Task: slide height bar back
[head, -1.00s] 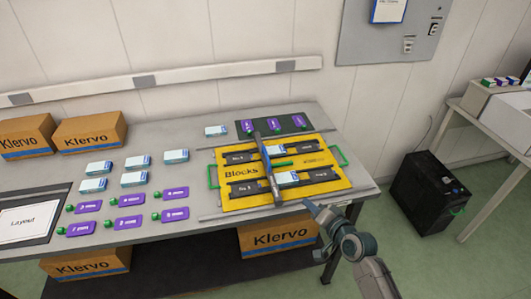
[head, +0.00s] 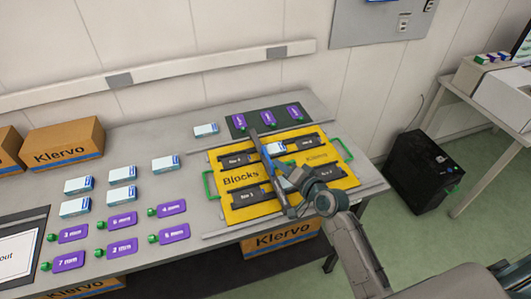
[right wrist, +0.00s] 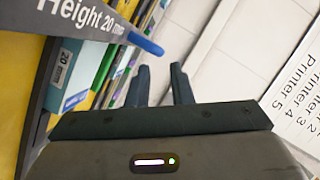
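The height bar (head: 266,153) is a grey bar lying across the yellow Blocks board (head: 234,210), from its back edge toward its front edge. Its near part is partly hidden by my right gripper. In the right wrist view the bar (right wrist: 75,22) reads "Height 20 mm" and has a blue end. My right gripper (head: 288,182) is over the front middle of the board, close to the bar. In the right wrist view its two fingers (right wrist: 160,70) stand apart with nothing between them, and the bar is beside them. My left gripper is not in view.
White-blue boxes (head: 122,174) and purple tags (head: 122,247) lie on the table left of the board. A dark mat (head: 238,132) with purple tags is behind it. Green handles (head: 209,185) stick out at the board's sides. Klervo cartons (head: 62,145) stand at the left.

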